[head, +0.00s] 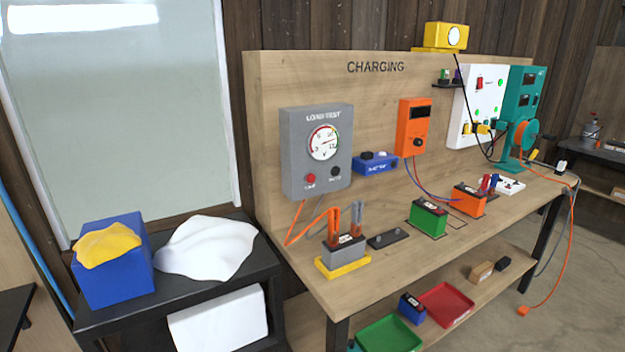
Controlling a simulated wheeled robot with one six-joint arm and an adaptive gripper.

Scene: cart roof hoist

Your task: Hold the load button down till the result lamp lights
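The grey load tester box (297,155), marked LOAD TEST, is mounted on the wooden back panel. It has a round dial gauge (323,143). A red button (310,177) sits at its lower left, and its label is too small to read surely. A small dark round part (336,172) at its lower right looks unlit; I cannot tell surely that it is the result lamp. A grey battery (345,250) stands on a yellow base below, with an orange clamp (333,222) and a grey clamp (357,218) at its top. My gripper is not in view.
The wooden bench (360,295) holds a green battery (428,218) and an orange battery (468,200). An orange meter (413,127) hangs right of the tester. A black side table (150,308) with cloths stands left. Orange cable (571,250) hangs off the bench's right end.

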